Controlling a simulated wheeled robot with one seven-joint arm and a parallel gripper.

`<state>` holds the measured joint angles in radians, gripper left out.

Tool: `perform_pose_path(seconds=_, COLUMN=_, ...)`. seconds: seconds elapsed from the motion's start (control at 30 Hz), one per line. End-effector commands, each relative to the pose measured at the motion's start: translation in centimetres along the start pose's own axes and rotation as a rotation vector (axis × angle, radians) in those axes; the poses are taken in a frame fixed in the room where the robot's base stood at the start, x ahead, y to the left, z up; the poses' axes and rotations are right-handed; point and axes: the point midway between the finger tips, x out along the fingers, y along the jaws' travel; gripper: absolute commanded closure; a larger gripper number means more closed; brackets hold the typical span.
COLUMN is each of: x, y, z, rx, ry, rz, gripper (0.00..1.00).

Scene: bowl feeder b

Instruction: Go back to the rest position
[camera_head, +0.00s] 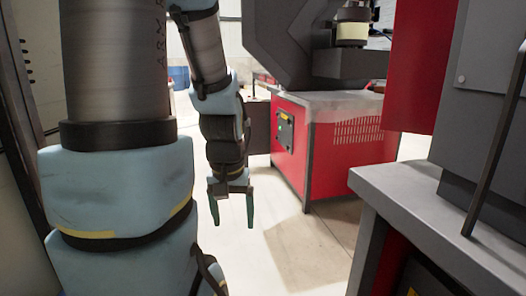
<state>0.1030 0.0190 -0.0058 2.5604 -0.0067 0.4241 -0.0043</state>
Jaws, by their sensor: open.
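My gripper (231,209) hangs pointing down at the end of my arm, left of the picture's middle. Its two dark green fingers are apart, with nothing between them. Behind it is pale floor. My light blue and grey arm links fill the left side of the view and run up past the top edge.
A red machine (335,150) with a dark upper body stands beyond my gripper. A grey-topped bench (405,190) juts in at the right, below a red and grey machine housing (415,70). A dark-framed panel (30,75) is close on the left. Open floor (300,240) lies between.

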Motion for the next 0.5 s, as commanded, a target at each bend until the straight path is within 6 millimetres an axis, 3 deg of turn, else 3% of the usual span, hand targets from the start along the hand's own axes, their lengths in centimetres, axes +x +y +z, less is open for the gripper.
perform_pose_path(seconds=0.03, x=-2.2, y=0.0, z=-0.3, rx=0.0, ry=0.0, rz=0.0, gripper=0.18)
perform_pose_path(seconds=0.5, x=-16.6, y=0.1, z=-2.4, rx=0.001, ry=0.001, rz=-0.001, gripper=0.18)
